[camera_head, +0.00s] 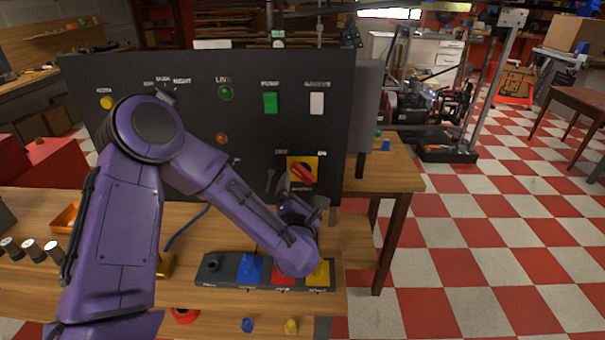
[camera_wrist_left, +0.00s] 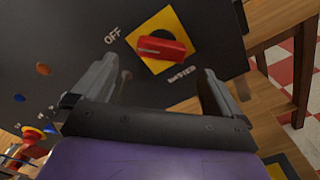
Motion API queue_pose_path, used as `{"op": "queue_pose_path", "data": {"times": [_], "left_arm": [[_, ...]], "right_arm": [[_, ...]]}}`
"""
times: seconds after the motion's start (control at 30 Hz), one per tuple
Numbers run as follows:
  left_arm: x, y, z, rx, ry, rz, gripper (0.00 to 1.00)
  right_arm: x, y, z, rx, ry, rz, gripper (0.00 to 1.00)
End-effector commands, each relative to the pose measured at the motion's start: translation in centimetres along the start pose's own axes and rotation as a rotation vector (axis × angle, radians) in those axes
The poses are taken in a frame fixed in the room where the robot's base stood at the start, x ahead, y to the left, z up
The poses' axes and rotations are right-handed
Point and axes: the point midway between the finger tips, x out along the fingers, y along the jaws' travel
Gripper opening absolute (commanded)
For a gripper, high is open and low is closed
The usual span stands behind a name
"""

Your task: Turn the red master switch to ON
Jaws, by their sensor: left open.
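The red master switch (camera_head: 303,173) is a bar handle on a yellow plate (camera_head: 310,161), low on the right of the black panel (camera_head: 160,75). In the head view the handle slants from upper left to lower right. In the left wrist view the red handle (camera_wrist_left: 160,48) lies across the yellow plate (camera_wrist_left: 180,25), with the word OFF beside one corner. My left gripper (camera_head: 293,193) is just below the switch in the head view; it is open. In the left wrist view its fingers (camera_wrist_left: 165,70) are spread, with the handle ahead between them and apart from both. My right gripper is not in view.
The panel also carries a green switch (camera_head: 270,102), a white switch (camera_head: 316,103), a green light (camera_head: 225,93) and a yellow knob (camera_head: 106,102).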

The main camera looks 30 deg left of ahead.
Motion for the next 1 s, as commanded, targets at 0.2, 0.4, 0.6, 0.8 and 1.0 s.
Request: {"op": "queue_pose_path", "data": {"times": [0.2,0.4,0.6,0.8,1.0], "left_arm": [[4.3,0.3,0.1,0.002,0.003,0.002,1.00],[5.7,0.1,-0.1,0.002,0.003,0.001,1.00],[5.7,0.1,-0.2,0.002,0.003,0.001,1.00],[5.7,0.2,-0.2,0.002,0.003,0.002,0.48],[5.7,0.2,-0.2,0.012,0.003,0.002,0.48]], "right_arm": [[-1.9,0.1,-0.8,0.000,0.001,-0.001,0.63],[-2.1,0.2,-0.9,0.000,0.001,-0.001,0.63],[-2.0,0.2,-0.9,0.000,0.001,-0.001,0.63],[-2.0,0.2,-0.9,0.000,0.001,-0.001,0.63],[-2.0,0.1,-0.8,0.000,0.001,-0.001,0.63]]}}
